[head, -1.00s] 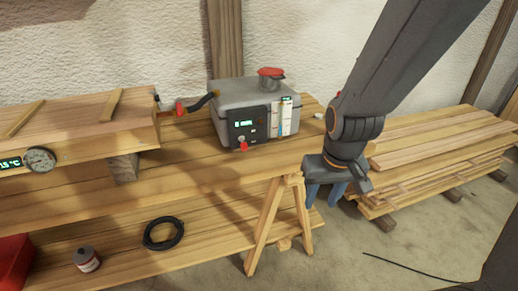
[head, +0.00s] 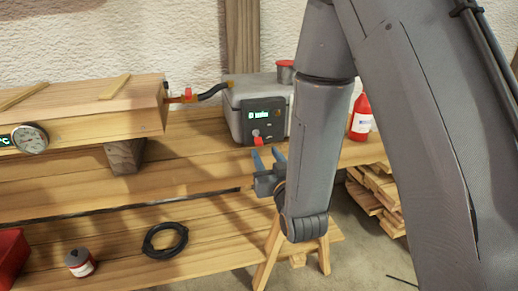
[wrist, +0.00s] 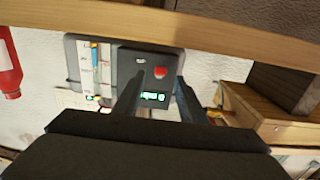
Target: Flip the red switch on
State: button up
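The red switch (head: 256,134) sits low on the dark front panel of a grey box (head: 240,97) on the workbench. In the wrist view the red switch (wrist: 160,72) shows between and beyond the fingertips, with the lit green display (wrist: 152,96) near it; the picture is upside down. My gripper (head: 268,158) has two blue-grey fingers pointing at the panel, just below and in front of the switch. The fingers are apart with nothing between them. In the wrist view my gripper (wrist: 156,82) appears close to the panel; I cannot tell whether it touches.
A wooden box with a gauge (head: 30,138) stands left, joined by a hose (head: 212,91) to the grey box. A red bottle (head: 361,118) stands right on the bench. The lower shelf holds a black cable coil (head: 165,240) and a small can (head: 80,262).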

aim_at(260, 145)
jog(key=shift+x, duration=3.85)
jog(key=shift+r, duration=0.15)
grip_shut()
jog(key=shift+p, duration=0.3)
